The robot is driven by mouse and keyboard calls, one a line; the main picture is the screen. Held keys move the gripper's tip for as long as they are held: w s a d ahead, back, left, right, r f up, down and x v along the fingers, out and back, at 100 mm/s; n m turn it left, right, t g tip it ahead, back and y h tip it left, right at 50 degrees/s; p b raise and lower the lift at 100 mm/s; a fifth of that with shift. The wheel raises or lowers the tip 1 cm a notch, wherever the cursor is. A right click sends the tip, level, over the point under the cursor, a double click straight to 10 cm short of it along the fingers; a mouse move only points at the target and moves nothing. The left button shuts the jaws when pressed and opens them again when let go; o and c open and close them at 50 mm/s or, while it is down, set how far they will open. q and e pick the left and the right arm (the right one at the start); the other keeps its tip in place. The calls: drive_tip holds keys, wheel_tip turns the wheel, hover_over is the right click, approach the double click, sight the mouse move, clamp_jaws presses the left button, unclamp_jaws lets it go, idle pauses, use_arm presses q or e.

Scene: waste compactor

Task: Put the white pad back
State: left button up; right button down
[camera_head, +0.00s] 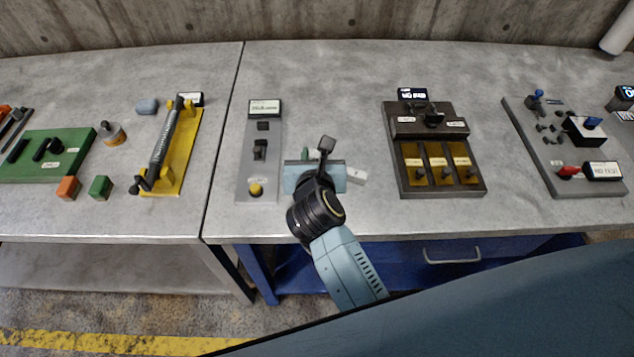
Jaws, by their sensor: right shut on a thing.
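My right gripper (316,176) is over the front of the table, just right of the grey panel with the yellow button. I see it from above and behind, and its body hides the fingertips. It is shut. A small white piece, which looks like the white pad (356,175), sticks out at its right side, and the rest of it is hidden under the gripper. I cannot tell whether the pad touches the table. A bit of green shows at the gripper's left edge. My left gripper is not in view.
The grey panel (247,184) stands close on the left. A dark brown fixture with yellow plates (395,155) is to the right, beyond clear tabletop. Further off are a grey lever board (545,170), a yellow stand (188,150), and orange (68,188) and green (101,187) cubes.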

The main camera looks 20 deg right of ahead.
wheel_tip(320, 180, down, 6)
drive_tip(key=shift+r+b, duration=0.2)
drive_tip(key=shift+b, duration=0.5)
drive_tip(key=shift+f+b, duration=0.55)
drive_tip(key=shift+f, duration=1.15)
drive_tip(key=shift+f, duration=0.2)
drive_tip(key=c, duration=1.2)
unclamp_jaws()
drive_tip(key=shift+c, duration=0.2)
